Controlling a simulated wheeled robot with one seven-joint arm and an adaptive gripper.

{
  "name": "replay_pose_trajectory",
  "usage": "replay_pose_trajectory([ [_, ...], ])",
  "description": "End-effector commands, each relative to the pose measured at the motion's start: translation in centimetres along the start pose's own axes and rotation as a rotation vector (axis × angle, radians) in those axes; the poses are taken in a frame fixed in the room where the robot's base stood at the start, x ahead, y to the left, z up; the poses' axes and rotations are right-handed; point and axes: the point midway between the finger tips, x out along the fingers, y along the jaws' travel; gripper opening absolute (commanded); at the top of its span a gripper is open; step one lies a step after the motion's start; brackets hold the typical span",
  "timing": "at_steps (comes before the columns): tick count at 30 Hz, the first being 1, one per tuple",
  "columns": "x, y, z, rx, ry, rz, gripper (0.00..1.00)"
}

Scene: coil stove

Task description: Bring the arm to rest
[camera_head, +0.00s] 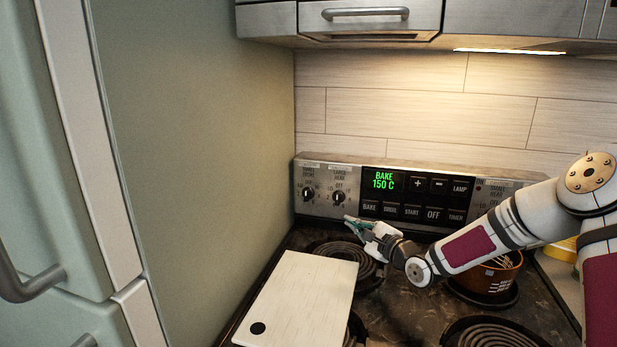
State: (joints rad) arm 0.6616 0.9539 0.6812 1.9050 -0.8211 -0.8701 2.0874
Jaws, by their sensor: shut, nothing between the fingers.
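My gripper (358,223) is shut and empty, at the end of my white arm with dark red panels, which reaches in from the right. It hangs above the back of the coil stove (408,310), just in front of the left part of the control panel (323,203). The panel display (383,181) reads "BAKE 150 C" in green. Two dark knobs sit left of the display, close to my fingertips. I cannot tell whether the fingertips touch the panel.
A white cutting board (303,298) lies over the left of the stovetop. A brown pot (497,276) stands on a right burner, partly behind my arm. Metal upper cabinets (370,22) hang above. A yellow-rimmed item (562,250) is at right.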

Motion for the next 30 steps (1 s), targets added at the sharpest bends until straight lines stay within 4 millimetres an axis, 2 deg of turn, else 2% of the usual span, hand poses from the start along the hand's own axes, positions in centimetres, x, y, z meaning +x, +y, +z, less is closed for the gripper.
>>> replay_pose_trajectory([
  [1, -0.1, 0.1, 0.8, -0.086, 0.028, 0.049, 0.00],
  [7, -1.9, 0.5, 2.1, -0.414, 0.147, 0.246, 0.00],
  [14, -6.0, -0.3, 3.5, -0.755, 0.263, 0.465, 0.00],
  [23, -13.7, -2.8, 6.4, -1.112, 0.373, 0.743, 0.00],
  [30, -21.2, -4.2, 9.8, -1.306, 0.405, 0.960, 0.00],
])
